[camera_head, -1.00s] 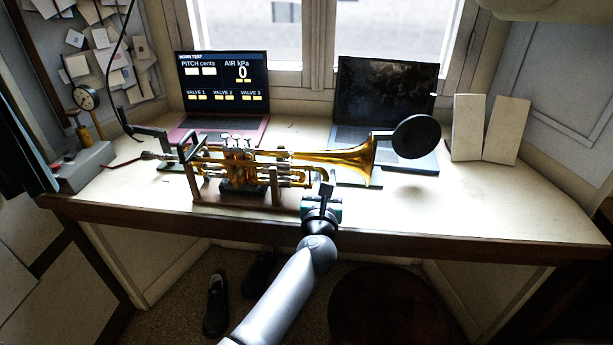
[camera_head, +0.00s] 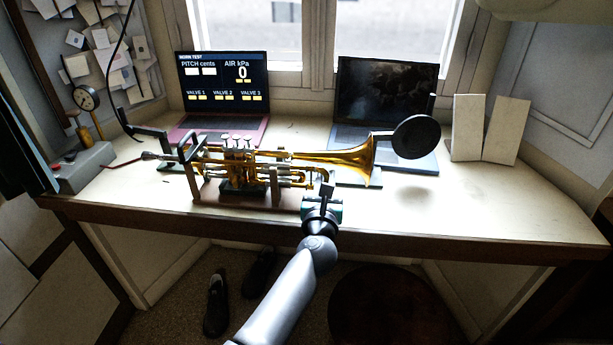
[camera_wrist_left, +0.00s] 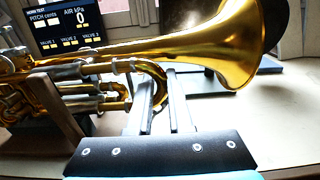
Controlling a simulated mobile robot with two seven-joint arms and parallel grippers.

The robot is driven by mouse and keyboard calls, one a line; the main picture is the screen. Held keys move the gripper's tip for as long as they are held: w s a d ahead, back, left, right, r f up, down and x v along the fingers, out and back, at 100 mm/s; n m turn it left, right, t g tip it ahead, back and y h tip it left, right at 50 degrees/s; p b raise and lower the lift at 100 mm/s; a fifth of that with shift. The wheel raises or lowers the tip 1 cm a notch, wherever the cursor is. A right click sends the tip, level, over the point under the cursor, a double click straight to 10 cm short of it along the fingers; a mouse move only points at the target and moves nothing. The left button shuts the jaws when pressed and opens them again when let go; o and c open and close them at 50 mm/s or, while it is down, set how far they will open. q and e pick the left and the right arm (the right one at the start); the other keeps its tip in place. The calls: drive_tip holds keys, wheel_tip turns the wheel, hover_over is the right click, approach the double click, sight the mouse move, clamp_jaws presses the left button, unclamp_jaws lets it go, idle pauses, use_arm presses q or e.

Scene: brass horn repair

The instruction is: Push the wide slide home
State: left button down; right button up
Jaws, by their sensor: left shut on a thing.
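The brass horn (camera_head: 240,163) lies level in a wooden stand, with its bell (camera_head: 365,160) toward the right. Its wide slide, a curved brass bow, sits below the bell tube and shows in the left wrist view (camera_wrist_left: 156,73). My left gripper (camera_head: 326,188) is at the right end of the stand, under the bell. In the left wrist view, the fingers of my left gripper (camera_wrist_left: 158,92) reach up on either side of the bow and are shut on it. The fingers partly hide the bow's lower part. My right gripper is out of view.
The stand's wooden base (camera_head: 230,203) lies near the desk's front edge. A left laptop (camera_head: 222,85) shows horn readings, with air at 0. A right laptop (camera_head: 385,90) and a black disc (camera_head: 416,137) are near the bell.

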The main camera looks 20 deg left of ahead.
sight(309, 184)
use_arm(q)
drive_tip(key=shift+s+a, duration=0.1)
drive_tip(key=shift+a, duration=0.3)
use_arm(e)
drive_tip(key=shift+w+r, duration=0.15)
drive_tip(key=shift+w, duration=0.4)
use_arm(q)
drive_tip(key=shift+s+a, duration=0.1)
drive_tip(key=shift+a, duration=0.2)
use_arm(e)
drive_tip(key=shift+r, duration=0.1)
use_arm(q)
drive_tip(key=shift+s+a+p, duration=0.1)
drive_tip(key=shift+a+p, duration=0.25)
drive_tip(key=shift+a, duration=0.05)
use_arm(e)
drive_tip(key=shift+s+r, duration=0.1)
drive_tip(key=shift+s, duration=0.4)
use_arm(q)
drive_tip(key=shift+s+a, duration=0.15)
drive_tip(key=shift+a, duration=0.35)
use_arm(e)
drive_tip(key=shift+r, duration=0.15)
use_arm(q)
drive_tip(key=shift+a, duration=0.2)
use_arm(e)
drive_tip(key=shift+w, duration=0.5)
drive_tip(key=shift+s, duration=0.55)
